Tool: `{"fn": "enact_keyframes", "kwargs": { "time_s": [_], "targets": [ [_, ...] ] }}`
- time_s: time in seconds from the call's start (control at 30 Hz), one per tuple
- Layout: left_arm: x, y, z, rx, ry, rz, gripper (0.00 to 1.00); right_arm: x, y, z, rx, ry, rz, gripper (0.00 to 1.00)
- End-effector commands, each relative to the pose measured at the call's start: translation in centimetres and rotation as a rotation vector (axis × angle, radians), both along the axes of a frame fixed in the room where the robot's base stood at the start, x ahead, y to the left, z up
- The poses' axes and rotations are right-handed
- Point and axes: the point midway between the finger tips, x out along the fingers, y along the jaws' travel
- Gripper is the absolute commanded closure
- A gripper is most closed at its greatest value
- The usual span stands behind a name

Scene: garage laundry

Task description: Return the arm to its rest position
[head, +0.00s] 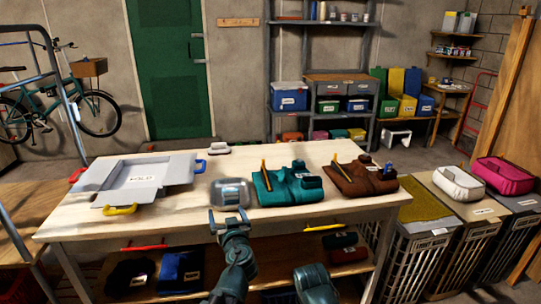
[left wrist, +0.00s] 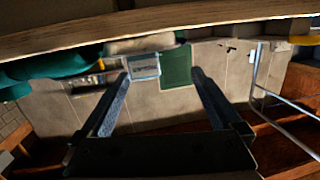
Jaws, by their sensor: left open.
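My left arm (head: 235,262) reaches up from the bottom of the head view. My left gripper (head: 229,214) is open and empty at the front edge of the worktable (head: 330,209), just in front of a clear-lidded grey container (head: 230,193). In the left wrist view, the two fingers of the left gripper (left wrist: 160,78) stand wide apart with nothing between them. The table edge (left wrist: 150,33) crosses the top of that view. A rounded dark teal part of mine (head: 315,284) shows at the bottom; my right gripper is not seen.
A grey folding board (head: 145,180), a folded teal garment (head: 288,187) and a brown one (head: 360,178) lie on the table. The lower shelf (head: 225,281) holds dark folded items (head: 181,271). Slatted hampers (head: 405,262) stand close at the right.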

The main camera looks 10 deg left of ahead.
Motion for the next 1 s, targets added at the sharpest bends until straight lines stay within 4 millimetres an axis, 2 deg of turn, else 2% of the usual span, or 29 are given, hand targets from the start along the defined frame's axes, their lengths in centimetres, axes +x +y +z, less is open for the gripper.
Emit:
{"fn": "enact_keyframes", "kwargs": {
  "time_s": [0.03,0.17,0.27,0.33,0.5,0.6,0.7,0.8,1.0],
  "targets": [
    [-0.9,0.0,1.7,-0.004,0.077,0.044,0.02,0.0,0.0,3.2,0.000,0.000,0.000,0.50],
    [-4.5,-0.7,0.2,-0.013,0.390,0.122,0.02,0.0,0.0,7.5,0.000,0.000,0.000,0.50],
    [-8.2,-3.0,-1.4,-0.021,0.682,0.090,0.02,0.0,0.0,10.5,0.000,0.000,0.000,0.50],
    [-11.2,-5.3,-2.3,-0.024,0.889,0.021,0.02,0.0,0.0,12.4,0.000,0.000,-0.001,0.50],
    [-18.2,-10.9,-2.6,-0.025,1.293,-0.237,0.02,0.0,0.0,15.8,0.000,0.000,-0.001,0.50],
    [-21.0,-13.1,-2.4,-0.023,1.429,-0.371,0.02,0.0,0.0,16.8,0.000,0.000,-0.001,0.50],
    [-22.6,-14.3,-2.1,-0.022,1.501,-0.455,0.02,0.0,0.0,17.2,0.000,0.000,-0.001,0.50],
    [-23.3,-14.8,-2.1,-0.021,1.530,-0.493,0.02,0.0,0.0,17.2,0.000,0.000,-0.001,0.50],
    [-23.4,-14.9,-2.2,-0.021,1.533,-0.498,0.02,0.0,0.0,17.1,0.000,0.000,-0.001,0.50]
  ]
}}
